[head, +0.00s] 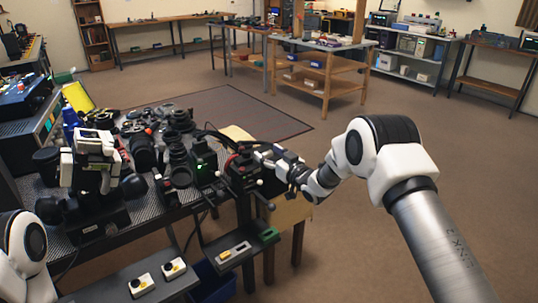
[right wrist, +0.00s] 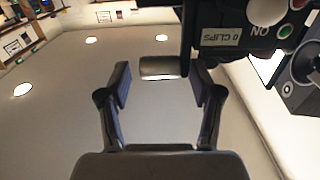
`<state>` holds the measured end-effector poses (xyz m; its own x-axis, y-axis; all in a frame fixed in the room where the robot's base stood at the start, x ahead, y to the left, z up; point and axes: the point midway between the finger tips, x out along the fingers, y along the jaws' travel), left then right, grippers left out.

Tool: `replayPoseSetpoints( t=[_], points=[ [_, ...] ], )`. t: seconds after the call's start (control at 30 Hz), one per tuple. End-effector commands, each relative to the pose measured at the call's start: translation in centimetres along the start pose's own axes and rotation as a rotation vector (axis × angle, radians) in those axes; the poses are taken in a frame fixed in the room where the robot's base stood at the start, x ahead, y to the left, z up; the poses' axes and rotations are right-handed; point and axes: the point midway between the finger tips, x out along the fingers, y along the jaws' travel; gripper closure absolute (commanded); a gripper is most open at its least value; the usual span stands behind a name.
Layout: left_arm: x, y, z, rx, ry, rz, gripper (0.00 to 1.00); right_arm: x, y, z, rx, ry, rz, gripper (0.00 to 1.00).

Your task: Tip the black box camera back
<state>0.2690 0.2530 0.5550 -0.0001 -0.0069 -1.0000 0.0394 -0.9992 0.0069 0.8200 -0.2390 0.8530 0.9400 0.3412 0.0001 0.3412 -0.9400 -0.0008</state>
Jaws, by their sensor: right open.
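A black box with a green light (head: 203,165) stands upright near the right end of the bench, and a black device with red parts (head: 242,172) stands beside it to the right. I cannot tell for sure which one is the black box camera. My right gripper (head: 265,158) is at the upper right side of the black device. In the right wrist view the open gripper (right wrist: 161,88) has a dark, short bar (right wrist: 160,67) between or beyond its fingertips; contact cannot be told. A black housing (right wrist: 240,25) with a clips label and coloured buttons hangs close at upper right. My left gripper is not seen.
Dark lens parts (head: 150,140) crowd the bench. A white-and-black apparatus (head: 95,165) stands at the left. A lower shelf (head: 118,280) holds white-and-yellow items, and a narrow tray (head: 238,250) sits at the bench's front right. Floor to the right is clear.

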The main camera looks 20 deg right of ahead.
Motion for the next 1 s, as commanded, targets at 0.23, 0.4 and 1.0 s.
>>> replayPoseSetpoints(
  t=[0.23, 0.4, 1.0],
  points=[
    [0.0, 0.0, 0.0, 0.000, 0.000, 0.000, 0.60, 0.0, 0.1, 0.0, 0.000, 0.000, 0.001, 0.99],
    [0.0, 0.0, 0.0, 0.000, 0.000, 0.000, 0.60, -0.1, 0.1, 0.0, 0.000, 0.002, 0.003, 1.00],
    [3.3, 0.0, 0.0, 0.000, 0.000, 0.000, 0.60, -1.2, 0.3, 0.5, 0.000, 0.140, 0.007, 1.00]
  ],
)
